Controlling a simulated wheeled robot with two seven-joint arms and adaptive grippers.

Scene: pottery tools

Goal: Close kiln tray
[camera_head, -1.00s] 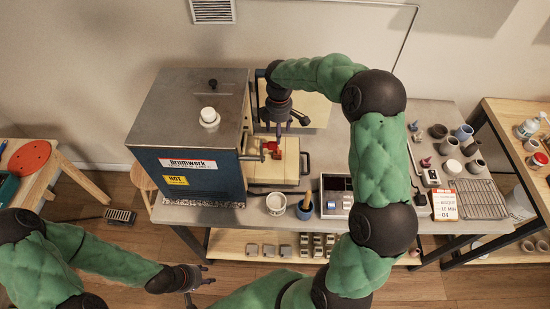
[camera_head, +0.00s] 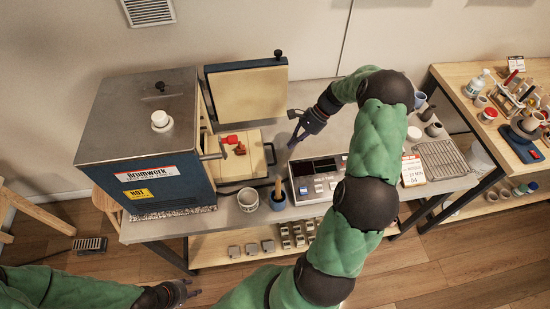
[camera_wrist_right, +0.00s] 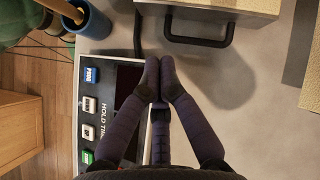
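The kiln (camera_head: 140,135) is a blue box with a grey metal top, and its door (camera_head: 247,93) stands open. The kiln tray (camera_head: 252,168) is pulled out at the opening, with small red pieces (camera_head: 236,144) on it. Its dark handle (camera_head: 271,154) faces right; the handle also shows in the right wrist view (camera_wrist_right: 198,41). My right gripper (camera_head: 293,143) is just right of the handle, apart from it. In the right wrist view its fingertips (camera_wrist_right: 160,66) meet with nothing between them. My left gripper (camera_head: 190,290) is low at the front, away from the tray; its fingers are too small to judge.
A control box (camera_head: 315,180) sits right of the tray, below my right gripper. A white cup (camera_head: 248,199) and a blue cup with a brush (camera_head: 278,200) stand in front of the tray. A wire rack (camera_head: 442,158) lies at the right.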

